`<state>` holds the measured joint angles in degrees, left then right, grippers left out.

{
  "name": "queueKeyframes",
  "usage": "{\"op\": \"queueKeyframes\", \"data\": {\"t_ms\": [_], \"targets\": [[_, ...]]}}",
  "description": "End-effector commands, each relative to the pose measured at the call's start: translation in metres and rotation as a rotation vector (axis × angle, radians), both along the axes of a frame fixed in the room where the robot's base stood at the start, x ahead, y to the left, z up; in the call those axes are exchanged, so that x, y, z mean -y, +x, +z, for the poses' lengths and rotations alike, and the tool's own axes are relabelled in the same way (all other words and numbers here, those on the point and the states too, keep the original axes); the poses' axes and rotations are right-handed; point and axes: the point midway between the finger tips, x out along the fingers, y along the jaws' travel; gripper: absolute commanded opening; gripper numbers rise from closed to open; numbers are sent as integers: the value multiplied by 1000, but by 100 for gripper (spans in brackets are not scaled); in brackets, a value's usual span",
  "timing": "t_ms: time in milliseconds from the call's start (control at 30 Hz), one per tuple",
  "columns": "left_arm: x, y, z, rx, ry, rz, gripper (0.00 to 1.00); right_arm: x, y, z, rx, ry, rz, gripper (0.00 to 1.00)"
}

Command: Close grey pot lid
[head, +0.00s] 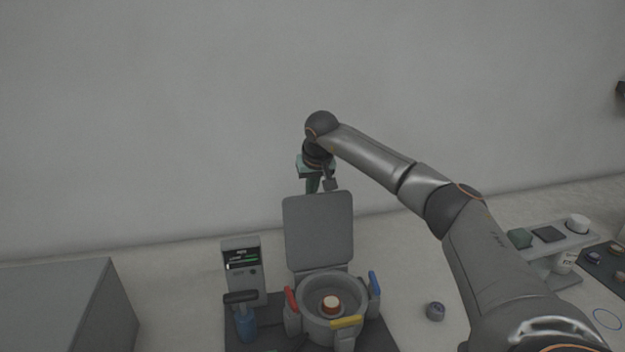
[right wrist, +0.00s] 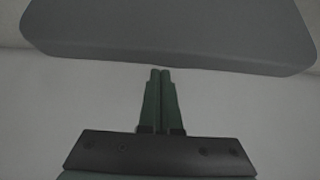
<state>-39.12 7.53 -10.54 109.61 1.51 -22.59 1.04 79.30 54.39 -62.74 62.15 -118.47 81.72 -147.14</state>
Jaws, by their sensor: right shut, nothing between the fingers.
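The grey pot (head: 330,314) stands on a dark base, with red, yellow and blue handles around its rim. Its grey square lid (head: 318,230) is open and stands upright at the back of the pot. In the right wrist view the green fingers (right wrist: 160,74) are shut and empty, pointing at the lid (right wrist: 170,30) close ahead. I cannot tell if they touch it. My left gripper is not in view.
A grey control box with a screen (head: 243,268) and a blue bottle (head: 246,325) stand left of the pot. A grey block (head: 70,305) is far left. A small round piece (head: 435,311) lies right of the pot. A shelf (head: 560,245) is at right.

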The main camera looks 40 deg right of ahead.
Motion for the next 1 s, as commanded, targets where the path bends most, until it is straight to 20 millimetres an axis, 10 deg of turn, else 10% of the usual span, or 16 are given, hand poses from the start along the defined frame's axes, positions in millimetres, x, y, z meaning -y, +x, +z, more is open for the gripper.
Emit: {"op": "queueKeyframes", "data": {"t_ms": [167,1000], "targets": [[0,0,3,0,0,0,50,6,10,-27,-1,0,0,0],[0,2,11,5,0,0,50,-14,-24,-16,2,1,1,0]]}}
